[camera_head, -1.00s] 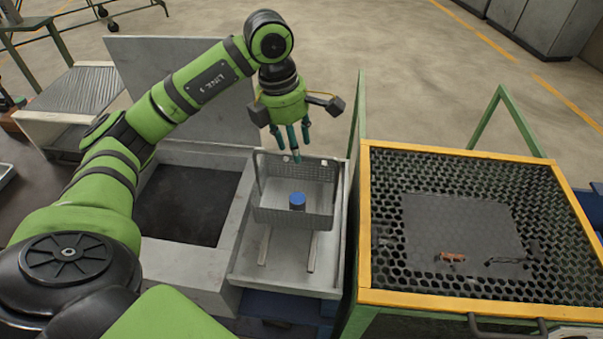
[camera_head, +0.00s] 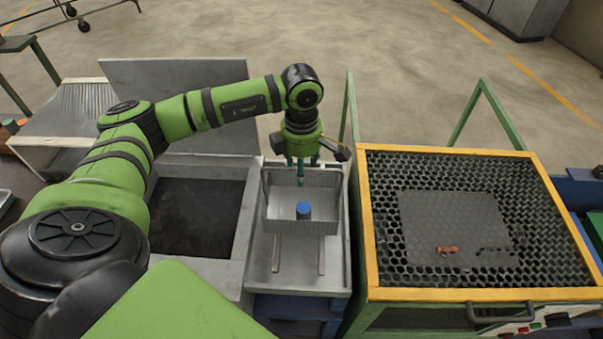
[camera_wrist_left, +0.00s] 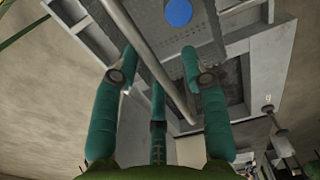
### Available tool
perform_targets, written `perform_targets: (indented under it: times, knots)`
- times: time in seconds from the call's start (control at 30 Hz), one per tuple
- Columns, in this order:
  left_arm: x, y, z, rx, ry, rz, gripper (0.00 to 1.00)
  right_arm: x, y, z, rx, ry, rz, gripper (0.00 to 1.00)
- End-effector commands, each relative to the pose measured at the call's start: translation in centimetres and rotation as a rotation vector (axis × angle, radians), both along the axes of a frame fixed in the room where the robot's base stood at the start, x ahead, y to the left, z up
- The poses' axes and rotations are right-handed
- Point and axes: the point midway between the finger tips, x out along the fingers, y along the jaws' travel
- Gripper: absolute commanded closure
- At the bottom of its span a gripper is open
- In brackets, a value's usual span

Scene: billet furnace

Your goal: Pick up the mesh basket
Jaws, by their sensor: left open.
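The mesh basket (camera_head: 280,227) is a grey wire basket with a raised handle. It sits on two rails on the metal side shelf, and a blue-topped cylinder (camera_head: 303,210) stands in it. My left gripper (camera_head: 301,177) is open, pointing down over the rear part of the basket. In the left wrist view, its teal fingers (camera_wrist_left: 160,65) spread around the basket's handle bar (camera_wrist_left: 150,62), which runs diagonally between them. I cannot tell whether any finger touches the bar. The blue top also shows there (camera_wrist_left: 178,12). My right gripper is not in view.
A dark square opening (camera_head: 196,215) in a grey tank lies left of the basket, with a raised lid (camera_head: 170,100) behind it. A yellow-framed mesh-top table (camera_head: 460,165) stands close on the right, with a small orange-brown piece (camera_head: 447,249) on it.

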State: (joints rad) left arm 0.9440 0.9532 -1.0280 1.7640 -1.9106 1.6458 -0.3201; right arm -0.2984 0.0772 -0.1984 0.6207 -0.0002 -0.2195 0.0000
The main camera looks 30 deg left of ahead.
Motion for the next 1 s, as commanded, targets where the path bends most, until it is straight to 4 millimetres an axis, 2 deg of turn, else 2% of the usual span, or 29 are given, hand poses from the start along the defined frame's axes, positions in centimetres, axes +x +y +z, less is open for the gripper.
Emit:
perform_targets:
  times: [0.13, 0.17, 0.2, 0.27, 0.77, 1.0]
  knots:
    - [0.0, 0.0, -0.1, -0.001, -0.001, 0.000, 0.56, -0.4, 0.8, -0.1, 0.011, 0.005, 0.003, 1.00]
    - [0.0, 0.0, -0.1, -0.001, -0.001, 0.000, 0.60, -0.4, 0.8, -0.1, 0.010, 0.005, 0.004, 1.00]
    - [0.0, 0.0, -0.1, -0.001, -0.001, 0.000, 0.76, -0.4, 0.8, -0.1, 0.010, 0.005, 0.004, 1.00]
    - [0.0, 0.0, 0.0, -0.001, -0.001, 0.000, 1.00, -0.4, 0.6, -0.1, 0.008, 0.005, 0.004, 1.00]
    - [0.2, -0.1, 0.4, -0.004, -0.006, 0.001, 1.00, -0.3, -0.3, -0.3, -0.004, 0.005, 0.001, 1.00]
    - [0.2, -0.1, 1.8, -0.004, -0.009, 0.001, 1.00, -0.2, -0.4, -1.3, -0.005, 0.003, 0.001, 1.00]
